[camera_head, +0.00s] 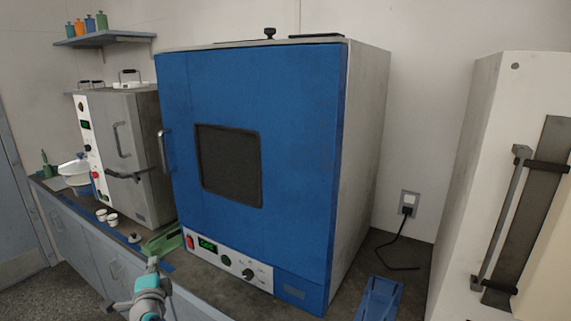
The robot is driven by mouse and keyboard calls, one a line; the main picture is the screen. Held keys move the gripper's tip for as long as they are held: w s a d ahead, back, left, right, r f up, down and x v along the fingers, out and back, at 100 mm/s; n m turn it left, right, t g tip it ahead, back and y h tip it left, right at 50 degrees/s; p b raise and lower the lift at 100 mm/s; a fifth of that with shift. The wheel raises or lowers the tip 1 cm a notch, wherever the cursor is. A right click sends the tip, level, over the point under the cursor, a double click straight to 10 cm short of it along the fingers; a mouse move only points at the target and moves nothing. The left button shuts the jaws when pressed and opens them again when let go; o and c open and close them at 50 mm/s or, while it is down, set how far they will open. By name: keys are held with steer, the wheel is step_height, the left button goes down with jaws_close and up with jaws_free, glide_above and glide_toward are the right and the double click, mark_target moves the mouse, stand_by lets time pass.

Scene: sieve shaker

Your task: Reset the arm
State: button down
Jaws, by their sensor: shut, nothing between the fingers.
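Part of my arm, grey with teal joint caps, shows at the bottom left, in front of the bench edge. My gripper cannot be made out in this view. A large blue oven (290,130) with a dark window stands closed on the bench (225,290), behind and to the right of my arm. No sieve shaker can be made out.
A smaller grey oven (145,190) stands to the left. White cups (111,218) and a green item (163,242) lie near my arm. A blue holder (380,298) is at the lower right, beside a white cabinet (480,150). A shelf (105,38) holds bottles.

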steer(key=s+d+f+n+g, duration=0.15)
steer(key=s+d+f, duration=0.25)
steer(key=d+f, duration=0.5)
steer(key=s+d+f+n+t, duration=0.1)
steer(key=s+d+f+n, duration=0.15)
steer(key=d+f, duration=0.65)
steer(key=s+d+f+n+h, duration=0.1)
steer(key=s+d+f+n, duration=0.1)
steer(key=s+d+f, duration=0.45)
steer(key=s+d+f+n+h, duration=0.1)
steer(key=s+d+f, duration=0.2)
steer(key=s+d, duration=0.65)
steer(key=s+d+r+n+g+h, duration=0.1)
steer(key=s+d+n, duration=0.1)
steer(key=s+d, duration=0.6)
steer(key=s+d+n, duration=0.1)
steer(key=s+d, duration=0.4)
steer(key=s, duration=0.6)
steer(key=s+d+r+n+h, duration=0.1)
steer(key=s+d+r, duration=0.2)
steer(key=s+r, duration=0.3)
steer(key=s+d+r+n+h, duration=0.1)
steer(key=s+d+r+h, duration=0.1)
steer(key=s+r, duration=0.5)
steer(key=s+d, duration=0.1)
steer(key=s, duration=0.2)
steer(key=shift+s+r, duration=0.25)
steer(key=shift+s, duration=0.15)
